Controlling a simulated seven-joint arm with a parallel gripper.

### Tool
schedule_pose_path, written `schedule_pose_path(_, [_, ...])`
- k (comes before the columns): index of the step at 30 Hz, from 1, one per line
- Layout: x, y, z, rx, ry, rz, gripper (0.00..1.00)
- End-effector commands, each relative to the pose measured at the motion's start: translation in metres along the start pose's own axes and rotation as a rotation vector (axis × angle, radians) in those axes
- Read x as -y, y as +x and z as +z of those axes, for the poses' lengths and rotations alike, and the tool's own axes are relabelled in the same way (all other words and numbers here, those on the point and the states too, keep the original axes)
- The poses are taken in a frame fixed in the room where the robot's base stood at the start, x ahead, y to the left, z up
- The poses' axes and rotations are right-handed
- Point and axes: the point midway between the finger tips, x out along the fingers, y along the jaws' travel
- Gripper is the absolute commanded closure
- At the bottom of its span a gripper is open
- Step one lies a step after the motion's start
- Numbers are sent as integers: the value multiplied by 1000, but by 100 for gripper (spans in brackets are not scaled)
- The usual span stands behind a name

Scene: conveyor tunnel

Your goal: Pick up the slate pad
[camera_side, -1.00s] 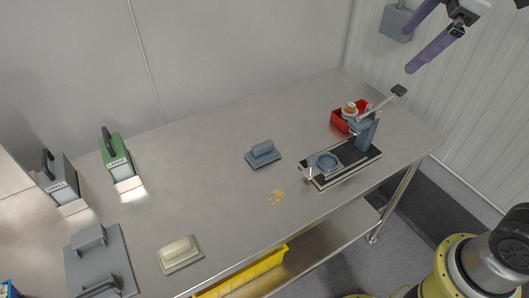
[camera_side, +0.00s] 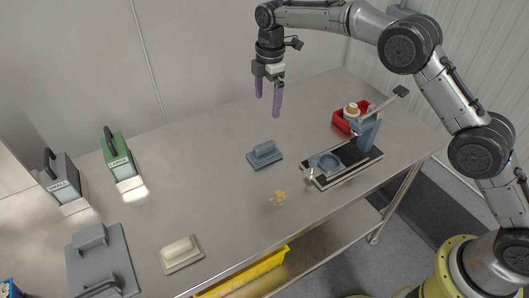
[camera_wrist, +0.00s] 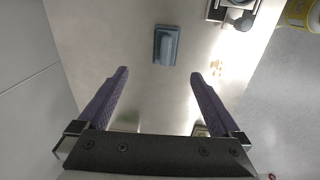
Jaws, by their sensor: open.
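The slate pad (camera_side: 264,155) is a blue-grey block with a raised grip on top. It lies flat on the steel table near its middle. In the wrist view the slate pad (camera_wrist: 167,45) shows at the upper middle, beyond and between the fingertips. My gripper (camera_side: 268,105) hangs with its purple fingers pointing down, well above the table and just behind the pad in the side view. In the wrist view my gripper (camera_wrist: 159,76) has its two fingers wide apart with nothing between them.
A cream pad (camera_side: 180,253) lies at the front. A press-like fixture (camera_side: 345,160) and a red bin (camera_side: 349,118) stand to the right. Yellow crumbs (camera_side: 277,198) lie in front of the slate pad. Green (camera_side: 118,157) and grey (camera_side: 64,183) boxes stand left, near a grey plate (camera_side: 113,262).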

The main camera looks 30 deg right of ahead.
Motion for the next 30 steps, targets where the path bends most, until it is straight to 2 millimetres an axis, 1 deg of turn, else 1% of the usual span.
schedule_pose_path(1, [3, 16, -3, 6, -5, -26, 0])
schedule_pose_path(3, [6, 29, -5, 12, -10, -46, 0])
schedule_pose_path(8, [10, 48, -9, 15, -17, -60, 0])
schedule_pose_path(15, [12, 92, -8, 15, -16, -59, 0])
schedule_pose_path(18, [13, 107, -7, 15, -15, -58, 0])
schedule_pose_path(21, [13, 116, -7, 14, -15, -57, 0])
schedule_pose_path(26, [13, 122, -7, 14, -15, -56, 0])
schedule_pose_path(30, [13, 136, -8, 15, -15, -58, 0])
